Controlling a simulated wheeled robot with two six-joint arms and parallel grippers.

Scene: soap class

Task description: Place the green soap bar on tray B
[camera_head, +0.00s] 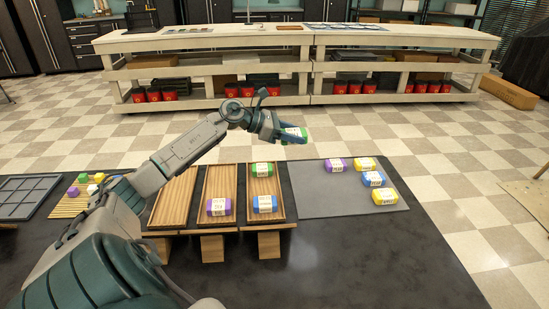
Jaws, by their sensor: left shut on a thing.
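My left gripper (277,131) is shut on a green soap bar (294,135) with a white label. It holds the bar raised above the far edge of the dark table, over the gap between the right wooden tray and the grey mat. Three wooden trays stand side by side: the left one (172,203) is empty, the middle one (222,180) holds a purple bar (219,207), and the right one (264,188) holds another green bar (263,169) and a blue bar (265,204). I cannot read any tray letters. My right gripper is not in view.
A grey mat (320,202) on the right holds a purple bar (334,165), two yellow bars and a blue bar (373,179). Its left part is clear. A slatted board (70,207) with small coloured pieces and a dark compartment tray (27,197) lie at left.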

